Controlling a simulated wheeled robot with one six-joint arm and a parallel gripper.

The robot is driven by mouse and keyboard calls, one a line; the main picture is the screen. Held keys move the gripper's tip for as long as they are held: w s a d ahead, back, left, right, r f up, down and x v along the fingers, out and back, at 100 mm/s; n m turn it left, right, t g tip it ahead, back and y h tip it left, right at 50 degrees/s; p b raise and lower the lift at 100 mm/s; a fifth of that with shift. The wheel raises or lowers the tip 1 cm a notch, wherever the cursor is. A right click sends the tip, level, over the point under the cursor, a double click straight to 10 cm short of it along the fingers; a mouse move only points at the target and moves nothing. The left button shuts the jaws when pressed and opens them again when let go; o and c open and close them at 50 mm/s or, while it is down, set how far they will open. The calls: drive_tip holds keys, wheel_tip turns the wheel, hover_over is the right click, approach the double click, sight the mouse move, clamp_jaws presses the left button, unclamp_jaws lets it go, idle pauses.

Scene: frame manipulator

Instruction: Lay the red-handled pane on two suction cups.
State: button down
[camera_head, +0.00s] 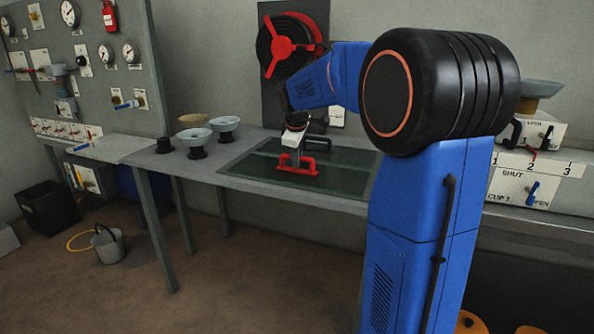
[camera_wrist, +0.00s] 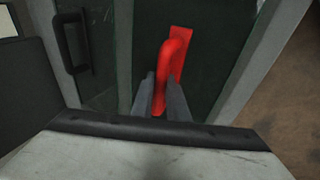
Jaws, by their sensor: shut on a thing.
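The red-handled pane (camera_head: 345,182) is dark green glass and lies flat at the worktop; it also shows in the wrist view (camera_wrist: 215,40). Its red handle (camera_head: 297,165) stands up from it. My gripper (camera_head: 295,152) reaches down from above and is shut on the red handle. In the wrist view, the red handle (camera_wrist: 174,58) runs between my two grey fingers. The near part of the pane in the wrist view is hidden by my gripper.
A black handle (camera_wrist: 72,43) stands beside the red one, on a neighbouring dark pane. A tan-sided cup (camera_head: 192,119) stands behind the blue cups. A panel with labelled levers (camera_head: 522,186) is at the right.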

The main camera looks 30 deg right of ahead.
drive_tip(key=shift+r, duration=0.15)
wheel_tip(320, 180, up, 9)
drive_tip(key=shift+r, duration=0.4)
drive_tip(key=shift+s, duration=0.1)
